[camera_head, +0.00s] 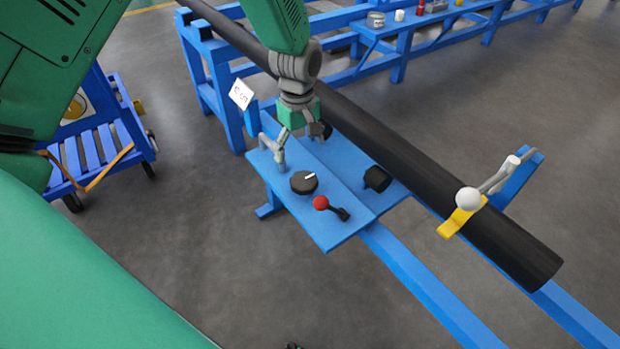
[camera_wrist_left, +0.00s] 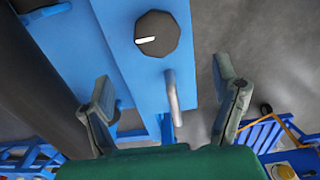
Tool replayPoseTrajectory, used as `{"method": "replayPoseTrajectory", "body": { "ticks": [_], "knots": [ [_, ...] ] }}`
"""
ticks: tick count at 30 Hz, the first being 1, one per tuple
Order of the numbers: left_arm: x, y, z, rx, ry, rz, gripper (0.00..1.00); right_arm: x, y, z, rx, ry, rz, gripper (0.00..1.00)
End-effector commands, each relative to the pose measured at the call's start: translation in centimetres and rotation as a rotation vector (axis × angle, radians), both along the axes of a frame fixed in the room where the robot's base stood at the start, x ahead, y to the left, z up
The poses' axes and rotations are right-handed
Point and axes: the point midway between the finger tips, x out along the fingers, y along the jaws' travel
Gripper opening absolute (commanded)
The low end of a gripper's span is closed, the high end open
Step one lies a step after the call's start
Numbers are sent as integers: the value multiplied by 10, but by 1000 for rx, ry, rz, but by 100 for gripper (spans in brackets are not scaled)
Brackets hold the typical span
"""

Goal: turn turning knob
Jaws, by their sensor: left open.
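The turning knob (camera_head: 304,183) is a black, many-sided dial with a white mark, on top of the blue panel (camera_head: 335,233). In the left wrist view the knob (camera_wrist_left: 160,32) is at the top, with its white mark toward the left. My left gripper (camera_head: 303,138) is open above the panel's far left part, behind the knob and apart from it. In the wrist view its two fingers (camera_wrist_left: 168,92) are spread wide, with a grey handle (camera_wrist_left: 173,92) seen between them. My right gripper is not in view.
A red-balled lever (camera_head: 321,203) stands close in front of the knob. A black cylinder (camera_head: 377,179) sits at the panel's right. A long black pipe (camera_head: 430,175) runs behind, with a white-balled lever (camera_head: 468,199) on a yellow bracket. A blue cart (camera_head: 95,150) stands at left.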

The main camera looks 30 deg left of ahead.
Motion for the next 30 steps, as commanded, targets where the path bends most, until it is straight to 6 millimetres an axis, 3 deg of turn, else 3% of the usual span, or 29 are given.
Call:
{"method": "replayPoseTrajectory", "body": {
  "ticks": [6, 15, 28, 29, 30],
  "knots": [
    [0, -6, -51, 7, 4, -4, 81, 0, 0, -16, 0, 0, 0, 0],
    [0, -4, -99, 4, 1, -3, 81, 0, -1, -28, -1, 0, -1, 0],
    [0, -5, -108, 6, -1, -5, 81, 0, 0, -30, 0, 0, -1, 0],
    [0, -5, -108, 6, -1, -5, 78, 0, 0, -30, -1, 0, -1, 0],
    [0, -5, -107, 6, -1, -4, 64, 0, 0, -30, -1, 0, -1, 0]
  ]
}}
